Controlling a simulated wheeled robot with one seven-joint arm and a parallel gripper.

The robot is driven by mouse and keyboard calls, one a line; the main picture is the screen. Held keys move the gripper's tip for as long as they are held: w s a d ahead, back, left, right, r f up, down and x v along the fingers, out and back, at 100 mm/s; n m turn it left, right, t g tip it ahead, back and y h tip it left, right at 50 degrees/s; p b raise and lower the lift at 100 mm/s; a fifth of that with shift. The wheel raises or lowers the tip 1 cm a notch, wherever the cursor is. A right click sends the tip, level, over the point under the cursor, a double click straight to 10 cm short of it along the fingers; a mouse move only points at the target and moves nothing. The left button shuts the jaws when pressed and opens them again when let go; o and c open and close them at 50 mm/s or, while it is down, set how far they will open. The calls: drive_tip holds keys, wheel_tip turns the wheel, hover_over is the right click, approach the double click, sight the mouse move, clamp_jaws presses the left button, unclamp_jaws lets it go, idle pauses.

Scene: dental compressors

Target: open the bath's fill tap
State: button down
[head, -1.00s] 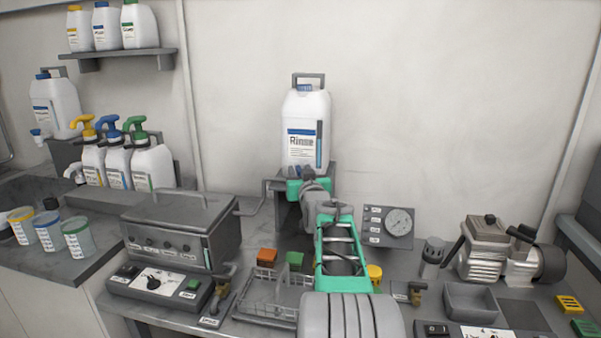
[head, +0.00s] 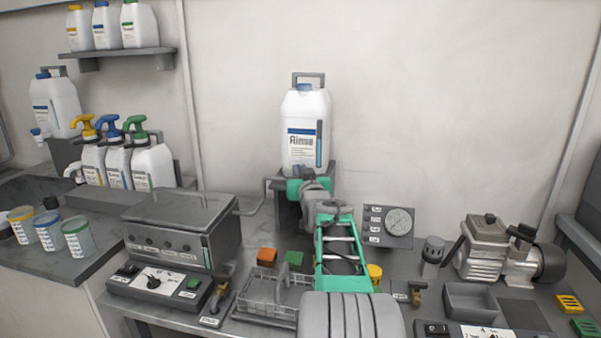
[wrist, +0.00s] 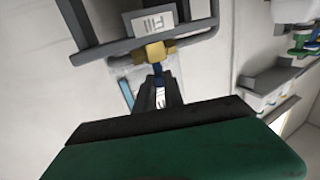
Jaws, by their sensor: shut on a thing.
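The large white rinse jug (head: 305,130) stands on a grey stand (head: 332,172) against the back wall. In the wrist view a brass tap (wrist: 155,51) with a blue lever (wrist: 158,74) shows in front of a grey frame and a white label. In the head view my green and grey arm reaches to the front of the stand and hides the tap and the fingertips. The grey bath (head: 180,228) with its lid handle stands left of my arm.
A wire basket (head: 270,300) and orange and green blocks lie beside my arm on the bench. A gauge panel (head: 388,226) and a compressor (head: 490,250) stand to the right. Pump bottles (head: 118,165) and cups stand at the left.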

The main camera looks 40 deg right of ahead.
drive_tip(key=shift+d, duration=0.1)
drive_tip(key=shift+s+d+f+n+t+y+b, duration=0.15)
drive_tip(key=shift+n+t+y+b, duration=0.15)
drive_tip(key=shift+n+y+b, duration=0.3)
drive_tip(key=shift+d+n+t+y+b, duration=0.2)
drive_tip(key=shift+n+t+y+b, duration=0.3)
drive_tip(key=shift+y, duration=0.7)
drive_tip(key=n+y, duration=0.2)
drive_tip(key=y+p, duration=0.1)
drive_tip(key=y, duration=0.1)
drive_tip(key=shift+d+r+n+t, duration=0.2)
drive_tip(key=shift+d+n+t, duration=0.1)
drive_tip(key=shift+n, duration=0.1)
drive_tip(key=n+y+p, duration=0.1)
drive_tip(key=y+p, duration=0.1)
drive_tip(key=p, duration=0.1)
drive_tip(key=n+y+p, duration=0.1)
drive_tip(key=y, duration=0.1)
drive_tip(key=shift+d+r+n+p, duration=0.1)
drive_tip(key=shift+r+n+p, duration=0.2)
drive_tip(key=shift+p, duration=0.1)
drive_tip(key=shift+f+n+y+p, duration=0.15)
drive_tip(key=shift+n+y+p, duration=0.25)
drive_tip(key=shift+y+p, duration=0.25)
drive_tip(key=shift+f+n+y+p, duration=0.15)
drive_tip(key=shift+n+y+p, duration=0.25)
drive_tip(key=shift+p, duration=0.35)
